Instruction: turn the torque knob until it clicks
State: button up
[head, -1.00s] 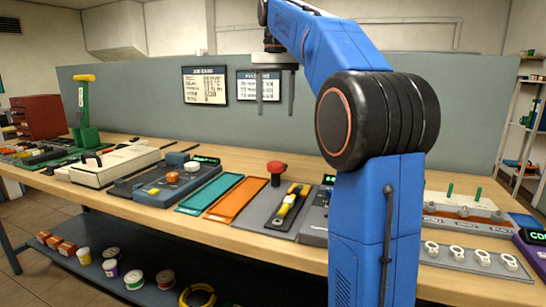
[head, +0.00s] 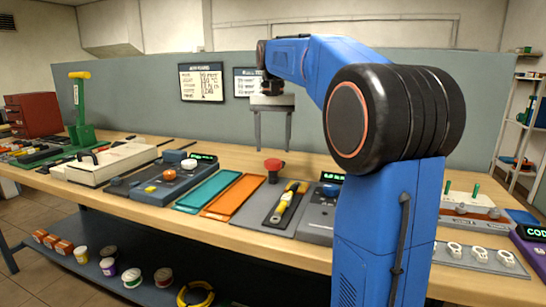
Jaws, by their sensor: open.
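My gripper (head: 273,147) is open and empty, its two grey fingers pointing down in the air behind the red-capped post, above bench height. A grey control unit (head: 318,214) with a small green-lit display (head: 332,177) and a blue knob (head: 331,191) stands right of the yellow-handled tool (head: 288,203). My arm hides its right part. No label readable here shows which knob sets torque.
The red-capped post (head: 273,167) stands below the gripper. Teal (head: 208,192) and orange (head: 233,197) trays lie between the two units. A grey partition (head: 150,110) runs behind the bench (head: 130,204). A white rack (head: 468,201) stands right of my arm.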

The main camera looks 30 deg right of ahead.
aim_at(273, 161)
jog(key=shift+f, duration=2.3)
grip_shut()
